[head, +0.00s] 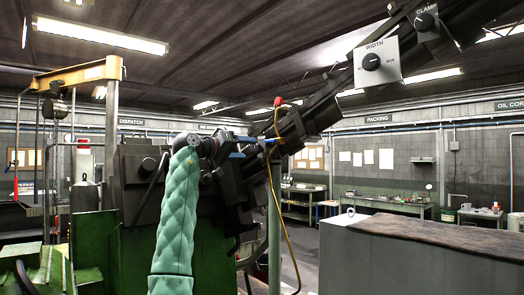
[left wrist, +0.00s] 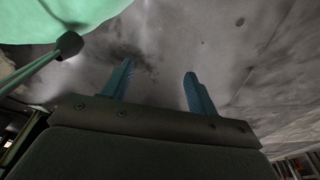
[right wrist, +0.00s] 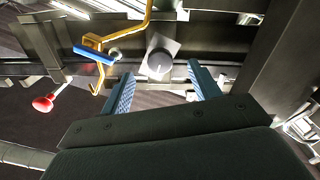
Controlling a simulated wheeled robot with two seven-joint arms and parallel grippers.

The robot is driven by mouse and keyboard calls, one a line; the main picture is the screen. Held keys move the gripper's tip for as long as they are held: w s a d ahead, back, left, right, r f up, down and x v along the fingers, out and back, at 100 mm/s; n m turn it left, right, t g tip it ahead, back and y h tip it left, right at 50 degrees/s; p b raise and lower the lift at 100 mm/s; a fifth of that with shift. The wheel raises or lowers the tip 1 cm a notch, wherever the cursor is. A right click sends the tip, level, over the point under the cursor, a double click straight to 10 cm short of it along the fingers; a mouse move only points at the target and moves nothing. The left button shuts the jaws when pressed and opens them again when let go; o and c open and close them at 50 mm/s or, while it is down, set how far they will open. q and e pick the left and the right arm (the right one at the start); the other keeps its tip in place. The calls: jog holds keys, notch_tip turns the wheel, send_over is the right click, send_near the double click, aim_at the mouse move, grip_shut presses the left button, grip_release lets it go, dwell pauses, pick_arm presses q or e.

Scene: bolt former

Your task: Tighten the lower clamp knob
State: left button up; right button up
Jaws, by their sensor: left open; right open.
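In the right wrist view a round grey knob (right wrist: 158,62) with a pointer line sits on a pale square plate on the machine's rail. No label is legible there, so I cannot tell if it is the lower clamp knob. My right gripper (right wrist: 161,74) is open and empty, its blue fingers pointing toward this knob with one on each side in the picture; contact is not visible. In the head view the right gripper (head: 262,144) is beside the sloping rail, and the knob is hidden. My left gripper (left wrist: 158,68) is open and empty over a grey stained surface.
The rail carries a WIDTH knob (head: 371,62) and a higher CLAMP knob (head: 424,21). A yellow pipe with a blue handle (right wrist: 94,54) and a red ball knob (right wrist: 43,103) are near the right gripper. A grey block (head: 420,250) stands at right.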

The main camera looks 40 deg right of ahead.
aim_at(255, 149)
jog(key=d, duration=0.4)
jog(key=shift+w, duration=0.25)
jog(key=shift+d+f, duration=0.1)
jog(key=shift+d, duration=0.1)
jog(key=shift+m+b, duration=0.35)
jog(key=shift+m, duration=0.55)
jog(key=shift+m+b, duration=0.4)
jog(key=shift+m, duration=0.3)
jog(key=m+b, duration=0.1)
jog(key=m, duration=0.2)
jog(key=shift+d, duration=0.1)
pick_arm(q)
jog(key=shift+w+d+r, duration=0.35)
jog(key=shift+w+r, duration=0.1)
jog(key=shift+r, duration=0.25)
jog(key=shift+w+d+r, duration=0.35)
jog(key=shift+w+r, duration=0.1)
jog(key=shift+r, duration=0.3)
jog(key=shift+w+d+r, duration=0.35)
jog(key=shift+w+r, duration=0.1)
jog(key=shift+r, duration=0.25)
pick_arm(e)
jog(key=shift+m, duration=0.8)
